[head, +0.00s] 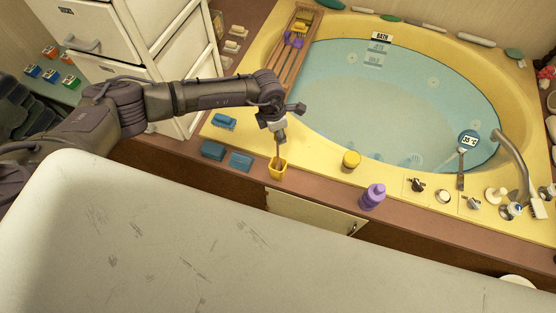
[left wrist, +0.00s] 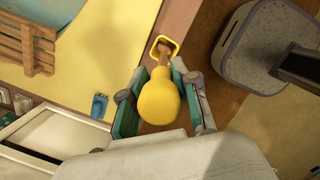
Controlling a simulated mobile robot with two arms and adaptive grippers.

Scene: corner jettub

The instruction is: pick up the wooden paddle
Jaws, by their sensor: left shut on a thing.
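The wooden paddle (head: 277,156) stands with its brown shaft down in a small yellow cup (head: 277,172) on the tub's front ledge. In the left wrist view the paddle's rounded yellowish end (left wrist: 160,100) points toward the camera, and the cup's square rim (left wrist: 153,48) shows beyond it. My left gripper (head: 280,134) is above the cup, shut on the paddle. In the left wrist view its fingers (left wrist: 160,92) lie on either side of the rounded end. The exact contact is hidden behind that end. My right gripper is in neither view.
Blue blocks (head: 213,150) lie left of the cup. A yellow jar (head: 351,159) and a purple bottle (head: 373,196) stand to its right. The water-filled tub (head: 229,118) is behind, with a wooden rack (head: 284,72) across its left end. Taps (head: 513,210) are at the right.

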